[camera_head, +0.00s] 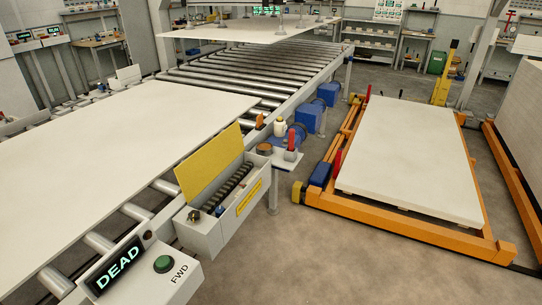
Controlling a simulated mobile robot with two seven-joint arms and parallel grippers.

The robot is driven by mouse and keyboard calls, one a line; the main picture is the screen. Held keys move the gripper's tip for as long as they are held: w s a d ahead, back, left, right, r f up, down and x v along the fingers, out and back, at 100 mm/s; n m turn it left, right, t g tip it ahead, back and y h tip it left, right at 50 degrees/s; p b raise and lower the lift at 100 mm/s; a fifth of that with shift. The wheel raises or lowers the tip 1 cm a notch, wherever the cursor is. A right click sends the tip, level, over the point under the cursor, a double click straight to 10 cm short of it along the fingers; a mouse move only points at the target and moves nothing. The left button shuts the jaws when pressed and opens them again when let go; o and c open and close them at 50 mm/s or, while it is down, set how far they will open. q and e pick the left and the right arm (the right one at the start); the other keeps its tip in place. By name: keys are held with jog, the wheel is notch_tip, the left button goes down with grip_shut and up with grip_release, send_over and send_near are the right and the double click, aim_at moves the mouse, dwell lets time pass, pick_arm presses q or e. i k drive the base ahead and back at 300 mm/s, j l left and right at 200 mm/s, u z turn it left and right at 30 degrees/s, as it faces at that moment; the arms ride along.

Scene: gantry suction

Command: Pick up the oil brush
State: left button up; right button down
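A small pale shelf (286,160) beside the roller conveyor carries several small items. They include a white bottle (279,127), a brown round tin (264,149) and a red upright item (291,140). A small orange-brown item (260,121) stands just behind the tin, at the conveyor's edge. The items are too small to tell which one is the oil brush. Neither of my grippers shows in the head view.
An open box with a yellow lid (208,164) is left of the shelf. A control box reading DEAD (119,265) with a green button stands at front left. A large white panel (115,140) covers the near rollers. An orange lift frame (390,221) holds another panel. Grey floor between is clear.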

aim_at(291, 131)
jog(key=i+l+u, duration=0.15)
jog(key=u, duration=0.2)
jog(key=i+l+u, duration=0.2)
jog(key=u, duration=0.2)
jog(key=i+l+u, duration=0.1)
jog(key=l, duration=0.2)
jog(key=i+l+u, duration=0.2)
jog(key=i+l, duration=0.15)
jog(key=l, duration=0.25)
jog(key=i+l, duration=0.15)
jog(key=l, duration=0.25)
jog(key=i+l, duration=0.15)
jog(key=l, duration=0.2)
jog(key=i+l, duration=0.2)
jog(key=l, duration=0.2)
jog(key=i+l, duration=0.15)
jog(key=l, duration=0.2)
jog(key=i+l+u, duration=0.1)
jog(key=l, duration=0.3)
jog(key=i+l, duration=0.2)
jog(key=l, duration=0.2)
